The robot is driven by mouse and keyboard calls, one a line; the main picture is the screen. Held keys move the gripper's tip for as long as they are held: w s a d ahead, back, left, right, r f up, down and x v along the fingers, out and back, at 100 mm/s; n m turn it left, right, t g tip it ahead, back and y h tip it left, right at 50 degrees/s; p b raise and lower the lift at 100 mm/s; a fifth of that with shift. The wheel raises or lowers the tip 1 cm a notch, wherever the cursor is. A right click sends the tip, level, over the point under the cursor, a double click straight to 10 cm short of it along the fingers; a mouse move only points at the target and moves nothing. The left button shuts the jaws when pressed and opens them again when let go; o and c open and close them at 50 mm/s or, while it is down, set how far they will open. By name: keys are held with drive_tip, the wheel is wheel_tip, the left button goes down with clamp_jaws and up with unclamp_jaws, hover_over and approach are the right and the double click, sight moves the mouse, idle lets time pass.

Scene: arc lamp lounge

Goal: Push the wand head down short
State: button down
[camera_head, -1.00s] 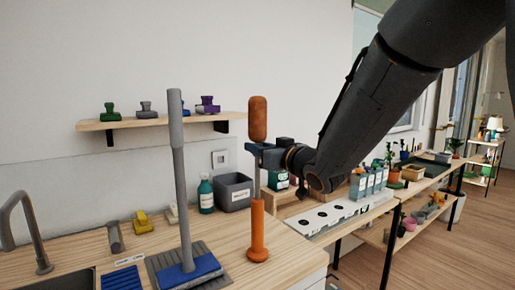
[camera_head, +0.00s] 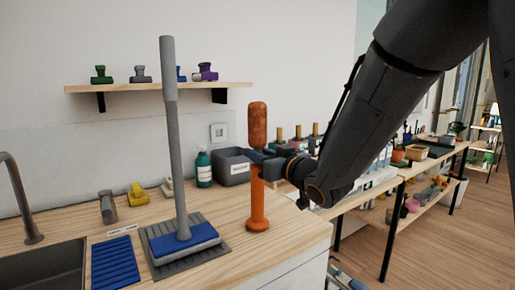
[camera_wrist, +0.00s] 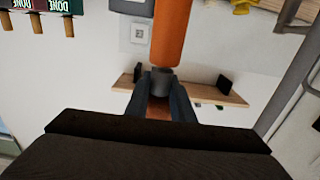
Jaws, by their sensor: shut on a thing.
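The wand stands upright on the wooden counter, with an orange lower body (camera_head: 258,205) on a round foot and a reddish-brown head (camera_head: 258,125) on top. My gripper (camera_head: 262,156) is shut on it just below the head. Only a little of the grey shaft shows between the gripper and the orange body. In the wrist view, the orange body (camera_wrist: 169,35) is at the top and my gripper's fingers (camera_wrist: 160,98) close around the grey neck. Part of the brown head shows between them; the fingers hide the rest.
A grey pole with a blue foot (camera_head: 190,238) stands on a ribbed mat to the left. A sink (camera_head: 45,270) is at the far left. Behind are a grey bin (camera_head: 232,168) and a teal bottle (camera_head: 204,168). The counter's front edge is near the wand.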

drive_tip(key=shift+s+f, duration=0.1)
drive_tip(key=shift+f, duration=0.7)
drive_tip(key=c, duration=1.5)
unclamp_jaws()
drive_tip(key=shift+f, duration=0.15)
drive_tip(key=shift+c, duration=0.2)
drive_tip(key=shift+r, duration=0.2)
drive_tip(key=shift+r, duration=0.1)
drive_tip(key=b+v, duration=0.1)
drive_tip(key=v, duration=0.6)
drive_tip(key=shift+s+d, duration=0.2)
drive_tip(key=shift+s, duration=0.05)
drive_tip(key=shift+d, duration=0.1)
